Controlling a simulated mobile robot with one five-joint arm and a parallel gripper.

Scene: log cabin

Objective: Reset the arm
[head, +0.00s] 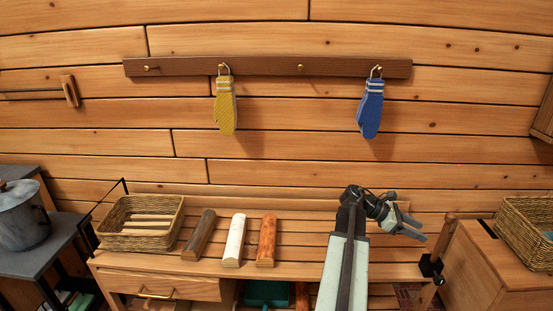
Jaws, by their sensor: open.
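My arm reaches up from the bottom of the head view over the right part of a slatted wooden bench. My gripper (418,232) is at its end, pointing right and a little down, near the bench's right end. Its jaws are open with nothing between them. A yellow mitten (225,106) and a blue mitten (371,108) hang from pegs on a dark wooden rail (268,66) on the log wall, above and apart from my gripper.
The slatted bench (310,222) holds a wicker basket (140,242) and three split logs: brown (199,235), white (234,240), and orange (266,240). A grey pot (24,222) stands at left. A wooden cabinet (480,272) with another basket (528,238) is close at right.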

